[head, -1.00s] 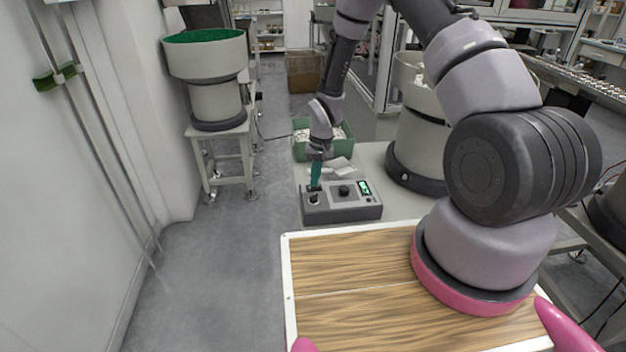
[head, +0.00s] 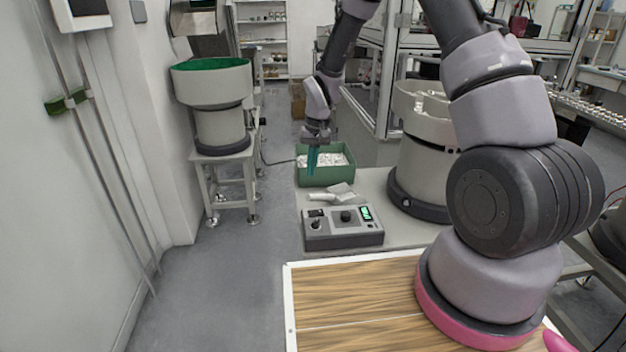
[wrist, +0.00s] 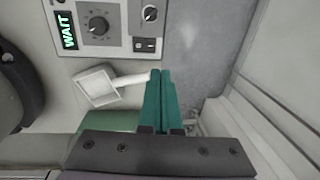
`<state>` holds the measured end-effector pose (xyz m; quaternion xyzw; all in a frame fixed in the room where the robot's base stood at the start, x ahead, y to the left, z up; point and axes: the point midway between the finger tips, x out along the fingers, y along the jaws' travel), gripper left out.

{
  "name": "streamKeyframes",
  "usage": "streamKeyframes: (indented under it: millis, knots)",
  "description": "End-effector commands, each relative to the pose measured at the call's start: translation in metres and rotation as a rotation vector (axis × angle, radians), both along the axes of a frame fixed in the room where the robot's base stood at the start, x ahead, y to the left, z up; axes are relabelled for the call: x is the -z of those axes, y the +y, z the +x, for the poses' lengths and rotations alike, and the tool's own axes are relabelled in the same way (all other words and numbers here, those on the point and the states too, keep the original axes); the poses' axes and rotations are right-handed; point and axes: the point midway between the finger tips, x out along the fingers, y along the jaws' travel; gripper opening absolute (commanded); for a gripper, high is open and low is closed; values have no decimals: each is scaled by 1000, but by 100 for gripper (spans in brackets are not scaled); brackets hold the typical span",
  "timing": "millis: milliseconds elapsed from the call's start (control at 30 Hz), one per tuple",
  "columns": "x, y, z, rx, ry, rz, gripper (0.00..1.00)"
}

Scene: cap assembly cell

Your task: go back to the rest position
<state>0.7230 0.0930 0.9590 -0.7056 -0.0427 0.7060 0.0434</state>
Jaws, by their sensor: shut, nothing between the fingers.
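My gripper (head: 312,160) is shut and empty, its teal fingers pointing down. In the wrist view the shut fingers (wrist: 160,85) lie together, over the area beside a white scoop (wrist: 97,87). The control box also shows there (wrist: 100,45), with its knobs and a lit display reading WAIT. The fingers are apart from the box.
The scoop (head: 341,190) lies on the grey bench (head: 372,184) between box and bin. A large bowl feeder (head: 420,160) stands close on the right. Another feeder (head: 215,105) stands on the left. The floor (head: 230,270) between wall and bench is clear.

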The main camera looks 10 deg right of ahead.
Motion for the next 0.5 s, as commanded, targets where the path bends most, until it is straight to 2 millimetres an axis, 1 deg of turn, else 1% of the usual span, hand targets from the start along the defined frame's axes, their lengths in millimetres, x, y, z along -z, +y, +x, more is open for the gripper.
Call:
streamKeyframes:
  millis: [100,367,433,500]
  knots:
    - [-4,0,0,0,1,0,0]
    - [-4,0,0,0,0,0,0]
    - [-7,-1,0,2,-4,0,0]
    - [-19,-5,1,9,-16,-1,0]
